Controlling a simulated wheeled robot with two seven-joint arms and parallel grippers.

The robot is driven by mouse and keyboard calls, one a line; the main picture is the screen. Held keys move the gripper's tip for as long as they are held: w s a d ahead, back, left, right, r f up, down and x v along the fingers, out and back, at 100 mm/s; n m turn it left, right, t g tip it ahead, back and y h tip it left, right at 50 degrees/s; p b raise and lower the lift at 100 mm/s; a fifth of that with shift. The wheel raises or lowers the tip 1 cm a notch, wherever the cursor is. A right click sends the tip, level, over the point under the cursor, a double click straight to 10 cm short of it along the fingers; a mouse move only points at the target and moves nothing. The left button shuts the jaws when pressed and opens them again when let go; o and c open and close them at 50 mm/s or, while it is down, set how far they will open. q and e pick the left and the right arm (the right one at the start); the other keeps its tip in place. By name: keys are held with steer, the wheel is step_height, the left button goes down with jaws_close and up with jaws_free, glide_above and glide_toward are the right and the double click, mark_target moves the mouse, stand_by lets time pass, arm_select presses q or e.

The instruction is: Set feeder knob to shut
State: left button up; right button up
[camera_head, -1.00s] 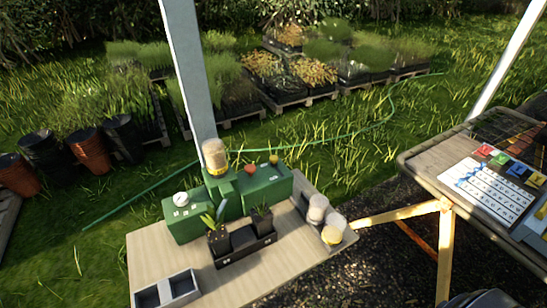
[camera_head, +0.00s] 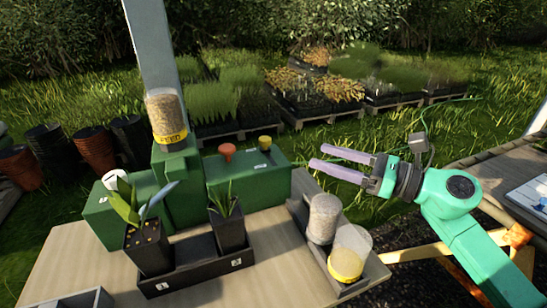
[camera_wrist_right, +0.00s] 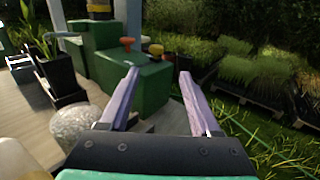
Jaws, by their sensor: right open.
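The green feeder (camera_head: 178,210) stands on the wooden table, with a jar labelled FEED (camera_head: 166,113) on top. A white round knob (camera_head: 113,181) sits on its left box, partly hidden by a plant. An orange knob (camera_head: 227,151) and a yellow knob (camera_head: 265,142) stand on its right box. The orange knob (camera_wrist_right: 127,42) and yellow knob (camera_wrist_right: 155,49) also show in the right wrist view. Which one is the feeder knob I cannot tell. My right gripper (camera_head: 318,156) is open and empty, right of the right box, pointing left. My left gripper is not in view.
A black tray (camera_head: 195,277) with two potted plants stands before the feeder. Two grain-filled containers (camera_head: 322,218) (camera_head: 349,255) stand in a dark tray at the table's right end. A pale post (camera_head: 150,45) rises behind the feeder. Another table (camera_head: 525,165) is at right.

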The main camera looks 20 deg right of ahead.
mark_target(265, 138)
steer(key=p+x, duration=0.1)
steer(key=x, duration=0.2)
steer(key=r+p+x, duration=0.1)
steer(key=x, duration=0.3)
steer(key=p+x, duration=0.1)
steer(key=x, duration=0.3)
steer(key=shift+s+a+r+p, duration=0.2)
steer(key=shift+s+a+p, duration=0.05)
steer(key=shift+a+p, duration=0.05)
steer(key=p+x, duration=0.1)
steer(key=x, duration=0.1)
steer(key=shift+w+a+f, duration=0.15)
steer(key=shift+w, duration=0.1)
steer(key=shift+w+a+f, duration=0.2)
steer(key=shift+w+a, duration=0.1)
steer(key=shift+a, duration=0.05)
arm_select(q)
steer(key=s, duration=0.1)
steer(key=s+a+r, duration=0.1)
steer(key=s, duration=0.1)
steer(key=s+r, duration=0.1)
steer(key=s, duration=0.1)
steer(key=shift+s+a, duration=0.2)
arm_select(e)
jaws_close()
